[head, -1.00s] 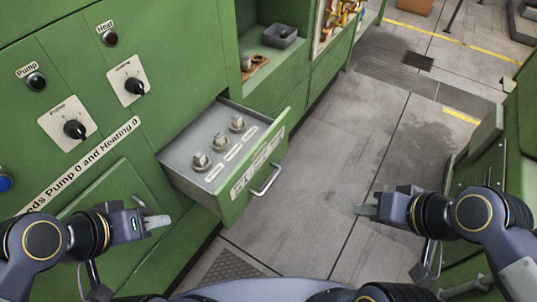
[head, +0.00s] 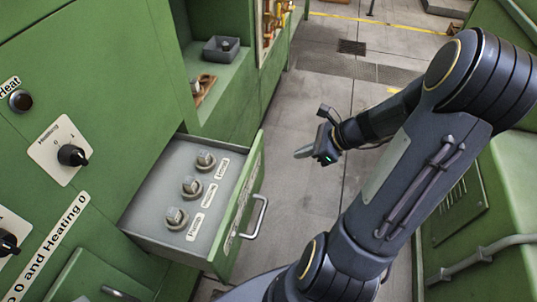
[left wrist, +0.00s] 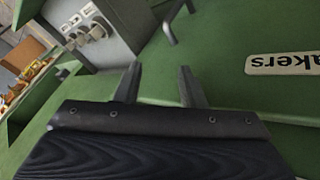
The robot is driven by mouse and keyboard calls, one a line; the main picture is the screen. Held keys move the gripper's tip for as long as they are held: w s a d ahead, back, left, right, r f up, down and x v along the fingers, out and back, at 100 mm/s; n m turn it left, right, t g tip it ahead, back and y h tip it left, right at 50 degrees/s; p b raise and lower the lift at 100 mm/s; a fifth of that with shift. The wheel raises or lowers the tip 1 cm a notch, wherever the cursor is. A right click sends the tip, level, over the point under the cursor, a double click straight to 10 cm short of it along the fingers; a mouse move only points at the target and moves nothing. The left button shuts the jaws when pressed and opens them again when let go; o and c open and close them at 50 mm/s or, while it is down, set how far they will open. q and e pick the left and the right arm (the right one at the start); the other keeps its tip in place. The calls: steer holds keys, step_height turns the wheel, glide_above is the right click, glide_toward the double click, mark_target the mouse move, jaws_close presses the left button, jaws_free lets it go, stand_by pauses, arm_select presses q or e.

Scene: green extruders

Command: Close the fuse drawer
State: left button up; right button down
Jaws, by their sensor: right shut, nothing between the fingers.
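The fuse drawer (head: 236,231) stands pulled out of the green cabinet, with a grey inside. Three fuses (head: 191,186) with labels sit in it. Its front carries a metal handle (head: 257,217). My right gripper (head: 300,154) is shut and empty, to the right of the drawer front and apart from it, above the floor. My left gripper is outside the head view. In the left wrist view its two fingers (left wrist: 157,85) are apart with nothing between them, near a green panel. The fuses also show there, at upper left (left wrist: 88,27).
Knobs (head: 72,155) and labels are on the cabinet front at left. A dark grey box (head: 221,49) sits in an open recess behind the drawer. Another green cabinet (head: 480,215) stands at right. Grey floor lies free between them.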

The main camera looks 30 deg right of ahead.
mark_target(237, 151)
steer(key=w+a+f, duration=0.2)
steer(key=w, duration=0.1)
steer(key=w+a+f, duration=0.2)
steer(key=a, duration=0.1)
steer(key=shift+w+f, duration=0.2)
steer(key=shift+w, duration=0.2)
steer(key=shift+w+a, duration=0.25)
steer(key=shift+w, duration=0.05)
steer(key=w+a, duration=0.3)
steer(key=w, duration=0.1)
steer(key=w+a, duration=0.4)
steer(key=shift+w+a+p, duration=0.1)
steer(key=shift+a+p, duration=0.05)
steer(key=shift+p, duration=0.2)
steer(key=w+a+p, duration=0.1)
steer(key=w+a, duration=0.1)
steer(key=w, duration=0.1)
steer(key=w+a+p, duration=0.1)
steer(key=w+a, duration=0.1)
steer(key=w+a+p, duration=0.1)
steer(key=w+a, duration=0.2)
steer(key=shift+w+a, duration=0.1)
steer(key=shift+w, duration=0.35)
steer(key=shift+a+r, duration=0.15)
